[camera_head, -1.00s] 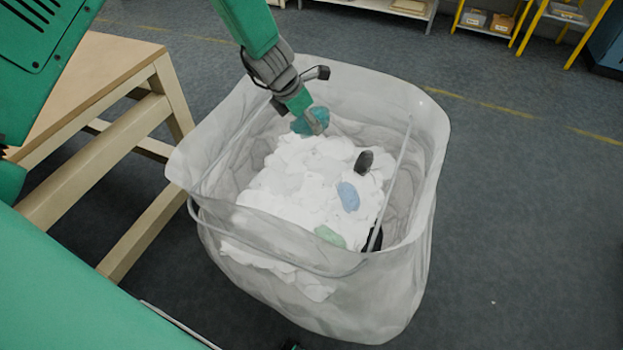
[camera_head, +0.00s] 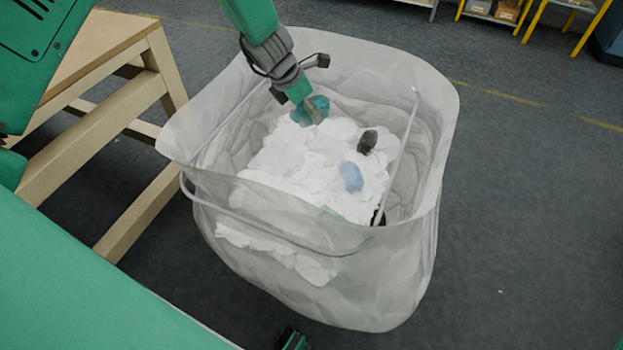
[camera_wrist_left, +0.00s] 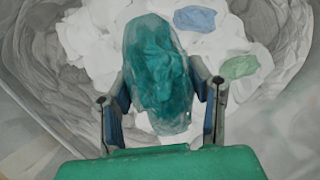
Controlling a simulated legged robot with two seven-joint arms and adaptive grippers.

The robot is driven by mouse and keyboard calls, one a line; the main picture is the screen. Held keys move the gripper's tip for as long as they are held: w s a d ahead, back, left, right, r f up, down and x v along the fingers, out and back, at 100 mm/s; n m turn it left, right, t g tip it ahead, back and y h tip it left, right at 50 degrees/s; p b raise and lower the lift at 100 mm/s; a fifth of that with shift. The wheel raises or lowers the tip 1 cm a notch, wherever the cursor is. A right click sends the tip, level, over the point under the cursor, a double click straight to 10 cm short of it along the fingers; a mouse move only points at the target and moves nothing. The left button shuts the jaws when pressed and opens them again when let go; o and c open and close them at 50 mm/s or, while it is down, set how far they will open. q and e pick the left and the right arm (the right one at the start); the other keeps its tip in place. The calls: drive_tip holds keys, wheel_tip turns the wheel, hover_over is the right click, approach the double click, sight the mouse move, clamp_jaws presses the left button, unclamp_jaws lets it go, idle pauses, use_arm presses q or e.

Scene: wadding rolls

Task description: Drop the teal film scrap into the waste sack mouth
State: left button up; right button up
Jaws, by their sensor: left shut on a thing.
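The teal film scrap (camera_wrist_left: 158,65) is a crumpled, translucent piece. My left gripper (camera_head: 309,111) is shut on it, with one finger at each side in the left wrist view. The scrap also shows at the fingertips in the head view (camera_head: 320,103). The waste sack (camera_head: 400,72) is translucent, with a wide open mouth. The gripper and scrap are within the mouth's outline, towards its far left side, over white wadding. Whether the scrap touches the wadding I cannot tell.
White wadding (camera_head: 290,160) fills the sack's inside, with a blue scrap (camera_head: 351,176), a dark scrap (camera_head: 367,142) and a green scrap (camera_wrist_left: 239,67) on it. A thin rod (camera_head: 408,140) stands near the sack's right side. A wooden table (camera_head: 115,45) is at left.

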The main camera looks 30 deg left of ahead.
use_arm(q)
drive_tip(key=o, duration=1.1)
drive_tip(key=shift+d+r, duration=0.1)
drive_tip(key=shift+d, duration=0.35)
use_arm(e)
drive_tip(key=shift+d+f, duration=0.1)
drive_tip(key=shift+d, duration=0.35)
use_arm(q)
drive_tip(key=shift+a+r, duration=0.1)
drive_tip(key=shift+a, duration=0.1)
drive_tip(key=shift+s+a+r, duration=0.1)
drive_tip(key=shift+a+r, duration=0.1)
drive_tip(key=shift+r, duration=0.1)
drive_tip(key=v, duration=0.6)
drive_tip(key=d+v, duration=0.1)
drive_tip(key=v, duration=0.3)
drive_tip(key=shift+r, duration=0.2)
drive_tip(key=shift+s+a+r, duration=0.25)
drive_tip(key=shift+a, duration=0.05)
use_arm(e)
drive_tip(key=shift+s+a, duration=0.1)
drive_tip(key=shift+a, duration=0.15)
use_arm(q)
drive_tip(key=shift+a, duration=0.15)
use_arm(e)
drive_tip(key=shift+a, duration=0.1)
